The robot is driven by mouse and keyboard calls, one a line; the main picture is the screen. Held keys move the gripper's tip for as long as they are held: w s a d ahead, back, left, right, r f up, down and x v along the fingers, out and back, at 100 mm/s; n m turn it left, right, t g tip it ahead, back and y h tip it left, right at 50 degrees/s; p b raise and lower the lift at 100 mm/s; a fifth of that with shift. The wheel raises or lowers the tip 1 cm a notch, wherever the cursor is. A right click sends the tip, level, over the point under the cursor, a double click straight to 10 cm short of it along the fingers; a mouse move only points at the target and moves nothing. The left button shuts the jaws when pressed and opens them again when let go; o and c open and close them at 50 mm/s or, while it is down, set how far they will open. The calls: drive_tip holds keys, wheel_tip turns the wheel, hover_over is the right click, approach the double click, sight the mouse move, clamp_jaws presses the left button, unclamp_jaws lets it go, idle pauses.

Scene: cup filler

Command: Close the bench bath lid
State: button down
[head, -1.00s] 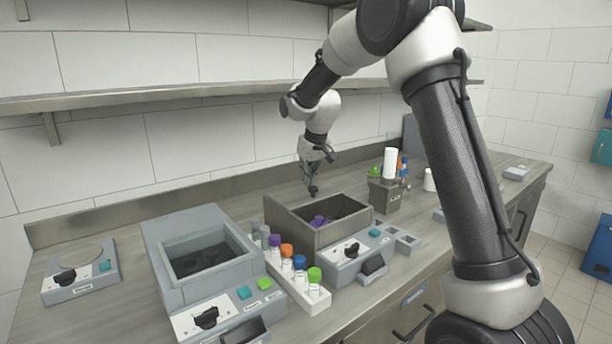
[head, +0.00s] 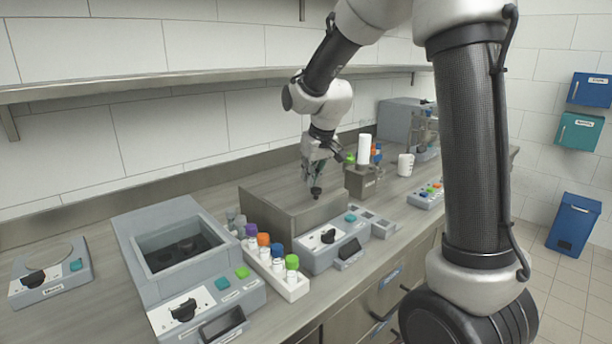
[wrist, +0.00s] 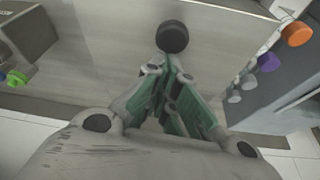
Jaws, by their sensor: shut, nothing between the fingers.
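The bench bath is a grey-brown box (head: 275,215) with a control panel (head: 335,247) in front, in the middle of the bench. Its flat lid (head: 278,188) lies across the top, and no opening shows. The lid also fills the middle of the wrist view (wrist: 120,40). A round black knob (head: 316,192) stands on the lid; it shows in the wrist view (wrist: 172,36) just beyond my fingertips. My gripper (head: 315,180) is shut and empty, pointing down above the lid by the knob. I cannot tell whether the fingertips touch the knob.
A white rack (head: 285,283) of capped tubes stands left of the bath. Further left is a second bath (head: 180,290) with an open well. A caddy (head: 362,182) and a white mug (head: 405,165) stand behind on the right. A shelf (head: 200,80) runs along the wall above.

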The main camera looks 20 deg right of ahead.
drive_tip(key=shift+s+f, duration=0.1)
drive_tip(key=shift+s, duration=0.05)
drive_tip(key=v, duration=1.2)
drive_tip(key=s+d+f+m, duration=0.1)
drive_tip(key=s+d, duration=0.1)
drive_tip(key=s, duration=0.7)
drive_tip(key=s+d+f+m, duration=0.1)
drive_tip(key=s+d, duration=0.2)
drive_tip(key=s, duration=0.6)
drive_tip(key=s+d+f+h, duration=0.1)
drive_tip(key=s+d, duration=0.1)
drive_tip(key=s, duration=0.7)
drive_tip(key=shift+d+m, duration=0.4)
drive_tip(key=shift+s, duration=0.1)
